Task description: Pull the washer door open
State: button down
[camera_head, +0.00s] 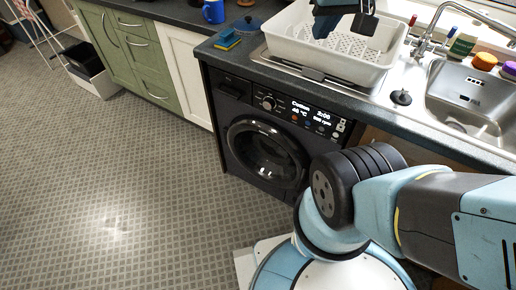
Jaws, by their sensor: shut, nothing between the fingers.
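The black washer (275,120) stands under the worktop, its front facing the open floor. Its round door (266,152) has a dark glass window and a glossy ring, and looks closed flush against the front. The lit panel with a dial is above the door. My gripper (347,22) shows only in part at the top edge, dark and blue, in front of the white dish rack in the picture. It is shut and empty, well above the door and apart from it. My arm's thick links cover the washer's lower right side.
The worktop edge (290,84) overhangs the washer. The white dish rack (330,45) and sink (475,95) are on top. Green cabinets (140,55) and a white cabinet door (186,72) stand left. The patterned floor (110,180) is clear in front and left of the washer.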

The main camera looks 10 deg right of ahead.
aim_at(267, 152)
jog(key=z, duration=1.8)
jog(key=k, duration=1.2)
jog(key=u, duration=4.05)
jog(key=k, duration=0.1)
jog(key=z, duration=2.15)
